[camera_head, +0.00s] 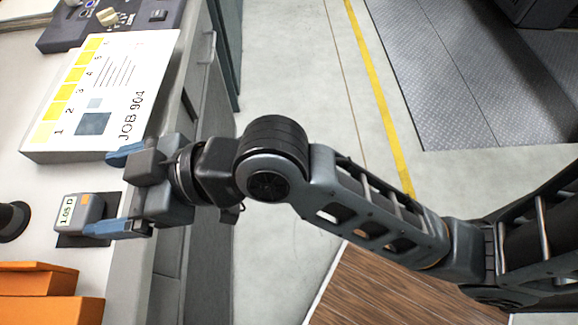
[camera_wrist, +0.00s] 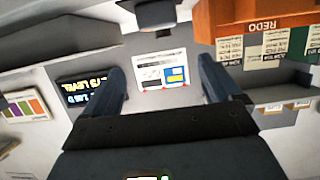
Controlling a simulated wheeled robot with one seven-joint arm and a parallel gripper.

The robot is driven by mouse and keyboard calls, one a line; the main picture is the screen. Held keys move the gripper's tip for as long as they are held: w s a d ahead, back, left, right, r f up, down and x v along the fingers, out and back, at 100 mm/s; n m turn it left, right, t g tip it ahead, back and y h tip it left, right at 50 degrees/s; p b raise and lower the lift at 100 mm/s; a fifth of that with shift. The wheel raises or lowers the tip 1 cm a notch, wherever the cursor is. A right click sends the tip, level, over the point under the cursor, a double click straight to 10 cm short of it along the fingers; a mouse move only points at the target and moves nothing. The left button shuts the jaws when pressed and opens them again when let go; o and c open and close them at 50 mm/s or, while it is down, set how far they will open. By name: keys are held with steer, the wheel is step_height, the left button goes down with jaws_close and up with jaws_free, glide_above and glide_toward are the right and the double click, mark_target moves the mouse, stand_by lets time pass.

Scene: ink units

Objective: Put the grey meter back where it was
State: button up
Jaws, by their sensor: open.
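The grey meter (camera_head: 84,211) is a small box with a pale green display reading about "1.05 D". It stands on a dark patch (camera_head: 68,241) on the light counter, at the left of the head view. My gripper (camera_head: 101,194) is open over the counter's edge, with its blue fingers spread. The lower finger is right beside the meter's lower right side; I cannot tell whether they touch. No object shows between the fingers in the wrist view (camera_wrist: 160,68). A small green-lit thing (camera_wrist: 150,178) at that view's bottom edge is too cut off to identify.
A thick white "JOB 904" board (camera_head: 105,90) with yellow tabs lies above my gripper. Orange trays (camera_head: 50,309) are below the meter, and a black round thing (camera_head: 12,220) is left of it. The wrist view shows an orange "REDO" holder (camera_wrist: 262,24) and a lit dark display (camera_wrist: 84,88).

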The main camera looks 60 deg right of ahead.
steer(key=s+d+f+m+t+h, duration=0.2)
steer(key=s+d+f+m+h, duration=0.4)
steer(key=s+d, duration=0.65)
steer(key=s+d+r+h, duration=0.1)
steer(key=s, duration=0.6)
steer(key=s+d+r+h, duration=0.1)
steer(key=s+d, duration=0.1)
steer(key=s, duration=0.6)
steer(key=shift+d+r+m+t, duration=0.15)
steer(key=shift+d+m+t, duration=0.15)
